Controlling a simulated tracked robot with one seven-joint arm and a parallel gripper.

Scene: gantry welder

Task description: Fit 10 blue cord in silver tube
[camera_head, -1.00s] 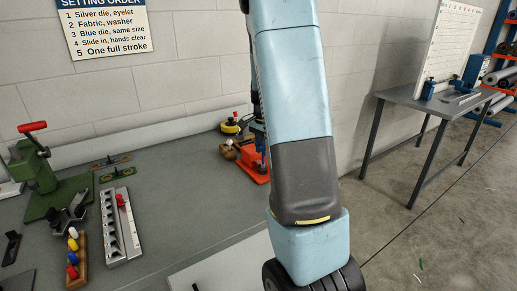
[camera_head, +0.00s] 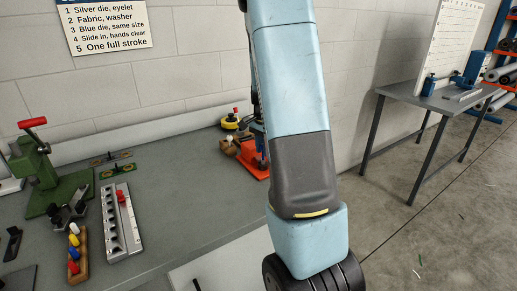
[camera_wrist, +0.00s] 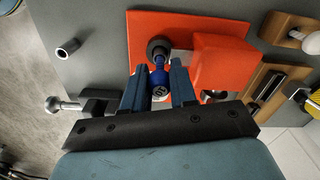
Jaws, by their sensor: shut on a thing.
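In the wrist view my gripper (camera_wrist: 159,100) has its two dark blue fingers on either side of a small blue piece (camera_wrist: 158,77) and is shut on it. The piece looks like the blue cord; its near end is round with a pale mark, too small to read. Its far end points at a black round knob (camera_wrist: 158,48) over an orange base; I cannot tell whether they touch. A short silver tube (camera_wrist: 68,48) stands apart at the upper left, its open end showing.
The orange tool (camera_head: 252,157) stands at the bench's back right. A green press (camera_head: 45,185), a silver rack (camera_head: 121,225) and a wooden block with coloured pegs (camera_head: 74,255) stand at left. The bench middle is clear. A wooden holder (camera_wrist: 300,40) lies right in the wrist view.

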